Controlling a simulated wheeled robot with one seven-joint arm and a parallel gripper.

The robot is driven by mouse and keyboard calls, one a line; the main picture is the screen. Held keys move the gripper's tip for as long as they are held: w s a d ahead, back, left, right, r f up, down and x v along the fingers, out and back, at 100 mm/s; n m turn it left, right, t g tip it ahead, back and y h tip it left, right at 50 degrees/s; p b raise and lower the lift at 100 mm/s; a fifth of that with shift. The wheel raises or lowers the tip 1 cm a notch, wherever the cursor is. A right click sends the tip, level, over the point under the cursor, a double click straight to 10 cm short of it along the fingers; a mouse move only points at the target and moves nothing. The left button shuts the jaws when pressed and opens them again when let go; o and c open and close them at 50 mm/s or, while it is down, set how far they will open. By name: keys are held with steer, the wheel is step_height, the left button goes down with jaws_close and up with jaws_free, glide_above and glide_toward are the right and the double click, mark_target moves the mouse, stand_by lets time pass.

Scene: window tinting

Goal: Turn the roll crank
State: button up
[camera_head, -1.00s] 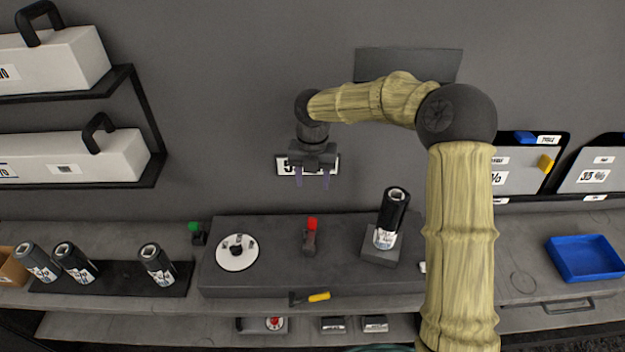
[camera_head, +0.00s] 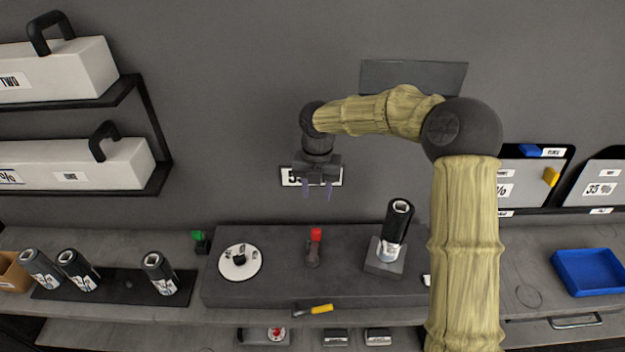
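A crank with a yellow grip (camera_head: 321,309) sticks out at the front face of the dark grey machine block (camera_head: 340,289). Its dark arm shows to the left of the grip. My gripper (camera_head: 317,192) points down in front of the back wall, well above and behind the crank in the picture. Its two thin fingers are apart with nothing between them. It touches nothing that I can see.
The block carries a white disc (camera_head: 227,264), a red-topped lever (camera_head: 314,248) and a dark canister (camera_head: 397,222) on a stand. A green-topped switch (camera_head: 199,241) and several canisters stand left. A blue tray (camera_head: 588,270) lies right. The wall-side air is clear.

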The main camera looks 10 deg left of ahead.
steer(key=s+d+r+m+t, duration=0.1)
steer(key=s+d+m, duration=0.9)
steer(key=m, duration=0.7)
steer(key=s+d+r+m+t, duration=0.1)
steer(key=s+d+m, duration=1)
steer(key=m, duration=0.7)
steer(key=shift+s+t, duration=0.3)
steer(key=shift+s, duration=0.05)
steer(key=shift+f, duration=0.1)
